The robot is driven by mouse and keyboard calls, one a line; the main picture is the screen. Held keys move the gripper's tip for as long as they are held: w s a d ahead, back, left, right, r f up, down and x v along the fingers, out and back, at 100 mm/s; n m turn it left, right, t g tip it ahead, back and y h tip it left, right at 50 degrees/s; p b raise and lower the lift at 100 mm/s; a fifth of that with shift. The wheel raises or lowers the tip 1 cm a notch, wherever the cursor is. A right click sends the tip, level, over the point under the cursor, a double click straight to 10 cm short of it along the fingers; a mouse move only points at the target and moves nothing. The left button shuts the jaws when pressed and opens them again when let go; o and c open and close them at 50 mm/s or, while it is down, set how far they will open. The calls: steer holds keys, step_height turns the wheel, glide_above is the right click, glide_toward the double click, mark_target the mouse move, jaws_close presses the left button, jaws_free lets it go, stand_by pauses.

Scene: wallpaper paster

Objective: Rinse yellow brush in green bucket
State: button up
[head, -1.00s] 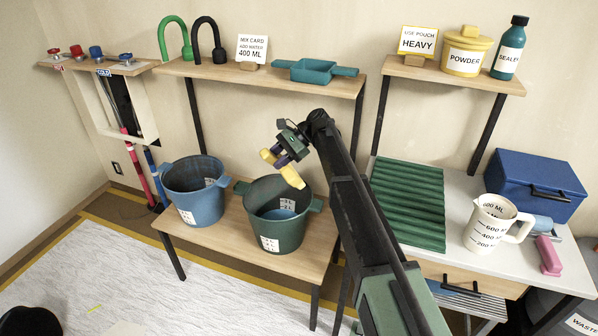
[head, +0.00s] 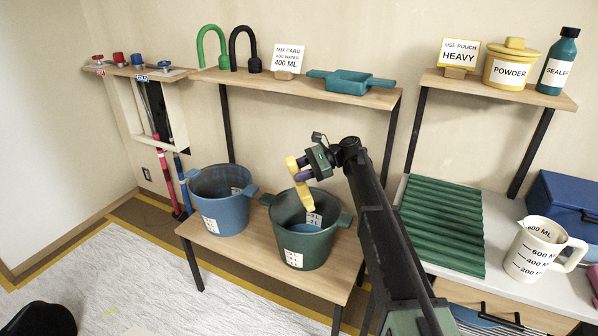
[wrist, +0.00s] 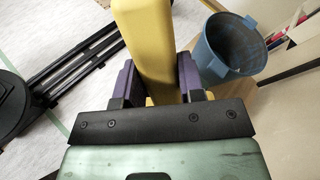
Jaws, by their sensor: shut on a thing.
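The green bucket (head: 285,244) stands on the low wooden bench with bluish liquid (head: 304,228) inside and a white level label. My gripper (head: 303,174) is shut on the yellow brush (head: 293,168). The brush hangs at a tilt above the green bucket, its lower pale end near the bucket's opening. I cannot tell whether that end is below the rim. In the wrist view the purple fingers (wrist: 160,80) hold the yellow brush (wrist: 145,35) from both sides; the brush's far end is out of frame. The green bucket is not visible in the wrist view.
A blue bucket (head: 218,212) stands left of the green one on the bench (head: 243,262); it also shows in the wrist view (wrist: 228,48). A shelf (head: 300,86) with hooks, a card and a teal scoop is above. A green ribbed tray (head: 442,222) and measuring jug (head: 538,248) sit right.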

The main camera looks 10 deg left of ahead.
step_height(320, 180, down, 17)
steer(key=b, duration=1.6)
steer(key=shift+f, duration=0.2)
steer(key=shift+f+b, duration=1.45)
steer(key=shift+b, duration=0.1)
